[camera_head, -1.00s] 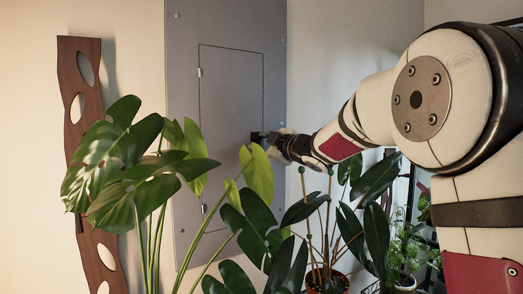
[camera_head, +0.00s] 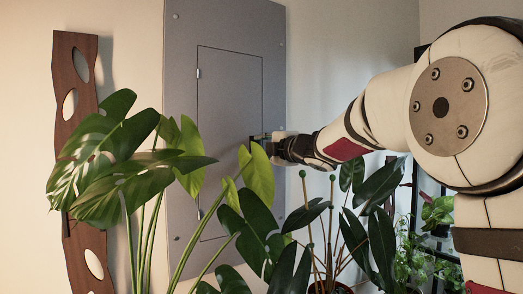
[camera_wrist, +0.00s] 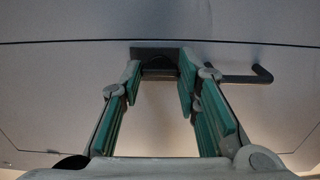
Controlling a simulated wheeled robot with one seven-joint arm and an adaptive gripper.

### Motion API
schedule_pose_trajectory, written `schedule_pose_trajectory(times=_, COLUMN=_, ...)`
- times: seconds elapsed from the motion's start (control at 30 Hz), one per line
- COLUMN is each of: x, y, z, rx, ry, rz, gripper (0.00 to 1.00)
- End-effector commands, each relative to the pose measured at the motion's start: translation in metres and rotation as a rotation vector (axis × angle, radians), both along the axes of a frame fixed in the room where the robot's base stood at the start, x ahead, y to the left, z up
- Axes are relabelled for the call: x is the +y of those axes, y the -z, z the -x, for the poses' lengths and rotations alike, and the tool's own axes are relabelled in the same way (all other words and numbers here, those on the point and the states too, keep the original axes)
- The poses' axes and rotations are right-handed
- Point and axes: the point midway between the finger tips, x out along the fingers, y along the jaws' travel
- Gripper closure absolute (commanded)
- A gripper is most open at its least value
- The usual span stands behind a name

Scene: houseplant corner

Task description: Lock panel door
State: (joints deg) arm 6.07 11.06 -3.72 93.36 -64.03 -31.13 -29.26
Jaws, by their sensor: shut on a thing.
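The grey panel door (camera_head: 230,110) is set in a wall panel and looks flush with its frame. In the wrist view the door (camera_wrist: 160,115) shows a thin dark seam along its edge. A dark latch (camera_wrist: 155,53) sits by that seam, between my teal-padded fingertips. My gripper (camera_wrist: 160,72) is shut on this latch; the exact contact is too dark to see. A black bent handle (camera_wrist: 245,77) lies just right of the fingers, apart from them.
A monstera (camera_head: 125,160) stands in front of the panel's lower left. More dark-leaved plants (camera_head: 365,200) stand below my forearm. A wooden slat with holes (camera_head: 75,75) is on the left wall. A plant shelf (camera_head: 430,215) stands at right.

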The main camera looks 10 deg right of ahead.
Motion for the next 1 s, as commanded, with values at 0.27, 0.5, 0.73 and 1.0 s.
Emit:
schedule_pose_trajectory(times=0.27, x=0.001, y=0.001, z=0.000, rx=0.000, ry=-0.001, rz=0.010, gripper=0.98)
schedule_pose_trajectory(times=0.5, x=0.001, y=0.001, z=0.000, rx=-0.001, ry=-0.001, rz=0.009, gripper=0.52)
schedule_pose_trajectory(times=0.73, x=0.000, y=0.001, z=0.000, rx=-0.002, ry=-0.001, rz=0.008, gripper=0.50)
schedule_pose_trajectory(times=1.0, x=-0.005, y=-0.001, z=0.015, rx=-0.002, ry=0.001, rz=0.008, gripper=0.50)
